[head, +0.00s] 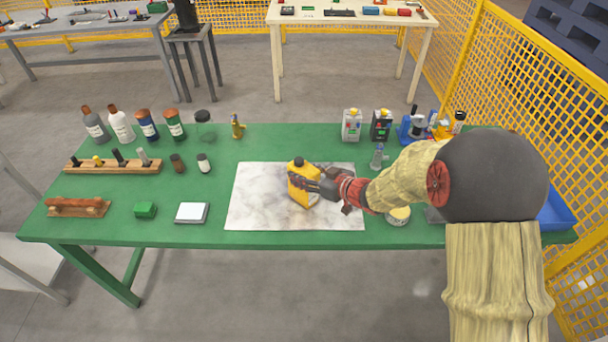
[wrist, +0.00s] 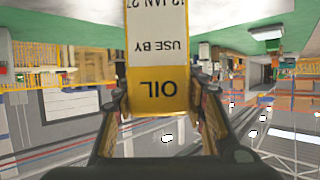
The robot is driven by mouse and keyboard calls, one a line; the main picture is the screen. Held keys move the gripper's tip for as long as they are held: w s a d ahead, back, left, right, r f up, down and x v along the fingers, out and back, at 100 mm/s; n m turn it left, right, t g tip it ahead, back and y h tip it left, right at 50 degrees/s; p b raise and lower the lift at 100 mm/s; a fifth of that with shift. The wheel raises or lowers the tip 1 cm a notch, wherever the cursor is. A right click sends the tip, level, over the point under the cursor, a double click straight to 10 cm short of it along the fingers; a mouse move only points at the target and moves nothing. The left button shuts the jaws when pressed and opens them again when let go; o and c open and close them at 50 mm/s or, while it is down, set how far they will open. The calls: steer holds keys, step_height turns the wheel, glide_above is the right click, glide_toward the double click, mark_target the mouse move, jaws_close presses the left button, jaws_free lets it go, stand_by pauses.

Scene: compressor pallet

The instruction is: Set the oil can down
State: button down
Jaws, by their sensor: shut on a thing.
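The oil can is yellow with a dark cap (head: 298,162) and stands or hangs upright over the white marbled mat (head: 252,209) on the green table. My gripper (head: 318,185) comes from the right and is shut on the oil can (head: 301,191). In the wrist view the oil can (wrist: 158,60) fills the upper middle, its label "OIL" and "USE BY" upside down. My gripper's fingers (wrist: 160,100) press on both its sides. I cannot tell whether its base touches the mat.
Several bottles (head: 146,124) and a wooden rack (head: 112,166) stand at the left. The mat's left part is clear.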

steer(key=c, duration=1.1)
jaws_free()
steer(key=shift+f, duration=0.15)
steer(key=shift+c, duration=0.2)
steer(key=shift+o, duration=0.4)
